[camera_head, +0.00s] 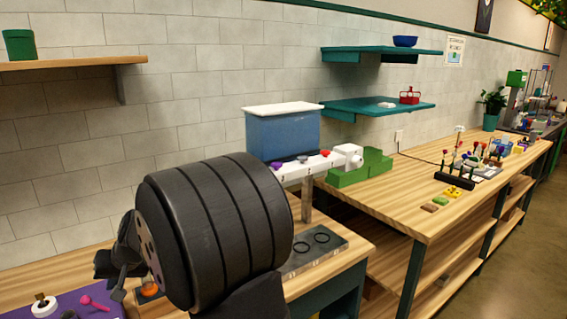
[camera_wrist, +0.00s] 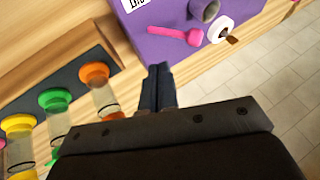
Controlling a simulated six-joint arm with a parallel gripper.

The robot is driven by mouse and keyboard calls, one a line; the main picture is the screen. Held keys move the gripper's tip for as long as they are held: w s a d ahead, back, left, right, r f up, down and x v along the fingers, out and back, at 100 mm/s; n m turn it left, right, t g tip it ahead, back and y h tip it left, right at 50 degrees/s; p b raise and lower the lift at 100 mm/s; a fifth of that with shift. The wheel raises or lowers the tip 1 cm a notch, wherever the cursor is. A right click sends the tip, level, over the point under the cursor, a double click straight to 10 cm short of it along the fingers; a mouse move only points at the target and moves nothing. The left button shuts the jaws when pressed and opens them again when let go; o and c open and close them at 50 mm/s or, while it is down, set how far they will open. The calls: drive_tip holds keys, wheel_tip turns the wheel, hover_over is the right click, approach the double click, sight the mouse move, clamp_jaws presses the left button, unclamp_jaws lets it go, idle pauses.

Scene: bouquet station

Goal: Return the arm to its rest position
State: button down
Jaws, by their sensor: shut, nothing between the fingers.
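My gripper (camera_head: 112,272) is at the lower left in the head view, beside the large dark body of my own arm, which hides much of the near bench. In the wrist view my gripper (camera_wrist: 159,72) has its two dark fingers together, with nothing between them. The fingertips are over the wooden bench (camera_wrist: 140,62), between a purple mat (camera_wrist: 165,52) and a row of capped vials. The height above the bench is hard to tell.
A pink scoop (camera_wrist: 178,34) and a white round piece (camera_wrist: 221,29) lie on the mat. Vials with orange (camera_wrist: 94,72), green (camera_wrist: 55,99) and yellow (camera_wrist: 19,122) caps stand at left. A blue tank (camera_head: 282,133) stands behind my arm. Floor shows beyond the bench edge.

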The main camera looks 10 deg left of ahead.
drive_tip(key=w+d+r, duration=0.2)
drive_tip(key=d+r, duration=0.3)
drive_tip(key=d, duration=0.1)
drive_tip(key=shift+d, duration=0.4)
drive_tip(key=shift+w+r, duration=0.1)
